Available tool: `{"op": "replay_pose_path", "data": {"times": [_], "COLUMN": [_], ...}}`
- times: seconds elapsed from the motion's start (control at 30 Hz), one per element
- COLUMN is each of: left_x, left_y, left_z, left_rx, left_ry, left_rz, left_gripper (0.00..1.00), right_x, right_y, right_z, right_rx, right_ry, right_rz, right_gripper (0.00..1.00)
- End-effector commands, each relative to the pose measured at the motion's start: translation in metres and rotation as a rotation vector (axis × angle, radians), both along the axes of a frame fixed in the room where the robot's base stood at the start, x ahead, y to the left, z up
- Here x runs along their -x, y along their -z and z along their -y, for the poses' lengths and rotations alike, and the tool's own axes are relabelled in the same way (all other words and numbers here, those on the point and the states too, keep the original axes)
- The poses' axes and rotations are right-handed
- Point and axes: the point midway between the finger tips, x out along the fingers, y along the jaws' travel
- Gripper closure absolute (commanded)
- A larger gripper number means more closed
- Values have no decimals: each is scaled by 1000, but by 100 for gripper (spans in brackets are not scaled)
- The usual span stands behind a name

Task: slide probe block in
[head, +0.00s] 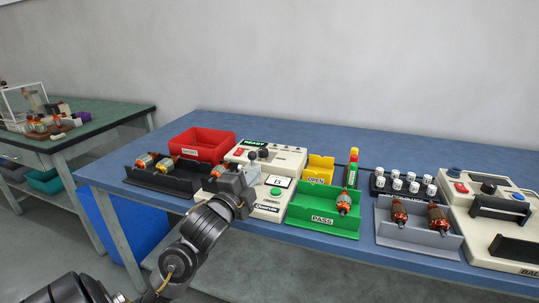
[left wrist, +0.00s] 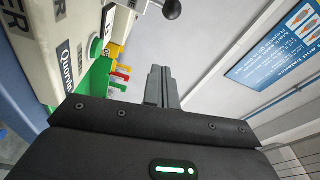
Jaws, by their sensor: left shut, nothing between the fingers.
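The tester (head: 268,209) is a cream box with a small screen and a green button, at the front middle of the blue table. My left gripper (head: 240,178) is over its left part and hides much of it. An orange-ended armature (head: 216,171) shows just left of the gripper. I cannot tell the probe block apart from the grey parts around the gripper. In the left wrist view my gripper's fingers (left wrist: 160,86) are together with nothing between them. A black ball knob (left wrist: 172,9) on a rod shows beyond the fingertips, apart from them. My right gripper is not in view.
A black tray (head: 165,182) with armatures is left of the tester, and a red bin (head: 203,146) is behind it. The green PASS bin (head: 318,218) holding an armature is close on the right. A second cream instrument (head: 262,156) stands behind.

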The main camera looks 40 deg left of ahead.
Motion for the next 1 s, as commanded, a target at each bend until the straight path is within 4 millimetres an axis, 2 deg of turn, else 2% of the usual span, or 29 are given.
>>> {"op": "replay_pose_path", "data": {"times": [0.37,0.53,0.67,1.0], "left_x": [2,-6,-24,-92], "left_y": [-2,-3,-4,-9], "left_z": [1,-1,-5,-18], "left_rx": [-6,-6,-6,-4], "left_ry": [1,0,0,0], "left_rz": [5,4,4,4], "left_gripper": [100,100,100,100], "right_x": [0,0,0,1], "right_y": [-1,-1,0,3], "right_z": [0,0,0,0], "right_rx": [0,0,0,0], "right_ry": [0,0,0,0], "right_rz": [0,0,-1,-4], "right_gripper": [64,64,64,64]}}
